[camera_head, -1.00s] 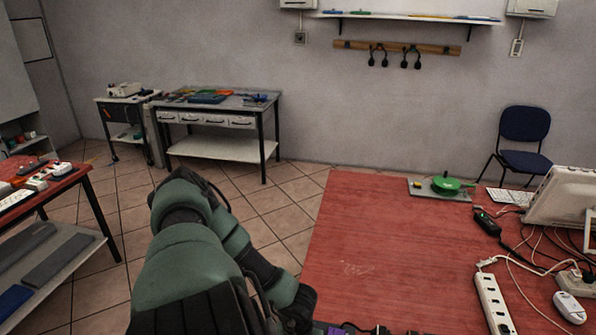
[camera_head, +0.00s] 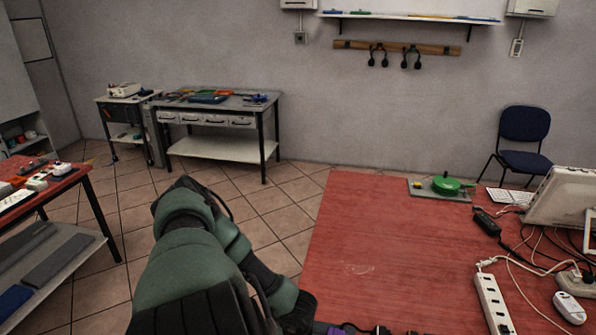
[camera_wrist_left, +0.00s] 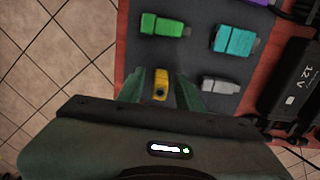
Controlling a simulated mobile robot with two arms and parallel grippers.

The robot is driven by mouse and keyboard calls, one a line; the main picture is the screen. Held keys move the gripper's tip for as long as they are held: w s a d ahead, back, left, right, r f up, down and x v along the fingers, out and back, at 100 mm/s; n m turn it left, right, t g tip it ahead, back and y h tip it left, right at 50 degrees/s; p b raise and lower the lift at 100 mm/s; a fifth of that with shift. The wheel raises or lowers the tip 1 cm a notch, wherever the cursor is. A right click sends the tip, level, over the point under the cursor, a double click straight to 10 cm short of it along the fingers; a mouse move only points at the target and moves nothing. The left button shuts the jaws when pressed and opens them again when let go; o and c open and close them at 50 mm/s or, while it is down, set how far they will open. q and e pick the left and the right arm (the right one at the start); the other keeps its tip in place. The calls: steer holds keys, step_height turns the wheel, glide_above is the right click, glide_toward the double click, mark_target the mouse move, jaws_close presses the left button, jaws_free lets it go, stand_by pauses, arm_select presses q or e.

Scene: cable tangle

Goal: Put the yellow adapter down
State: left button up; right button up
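The yellow adapter (camera_wrist_left: 161,84) is in the left wrist view, on or just above a dark grey mat (camera_wrist_left: 205,62). My left gripper (camera_wrist_left: 160,90) has its two green fingers on either side of the adapter, with a visible gap to each side, so it looks open around it. In the head view only my left arm shows, reaching down to the near edge of the red table (camera_head: 400,260); its gripper is hidden there. My right gripper is in neither view.
Beside the yellow adapter lie a green adapter (camera_wrist_left: 162,25), a teal adapter (camera_wrist_left: 233,40) and a grey adapter (camera_wrist_left: 220,86). A black 12 V power brick (camera_wrist_left: 292,80) is to the right. A white power strip (camera_head: 494,304) lies at the table's right.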

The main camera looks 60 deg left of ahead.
arm_select(q)
steer(key=shift+a+r, duration=0.1)
steer(key=shift+r, duration=0.4)
step_height(320, 180, up, 10)
steer(key=shift+r+b, duration=0.1)
steer(key=shift+b, duration=1.05)
steer(key=shift+r, duration=0.5)
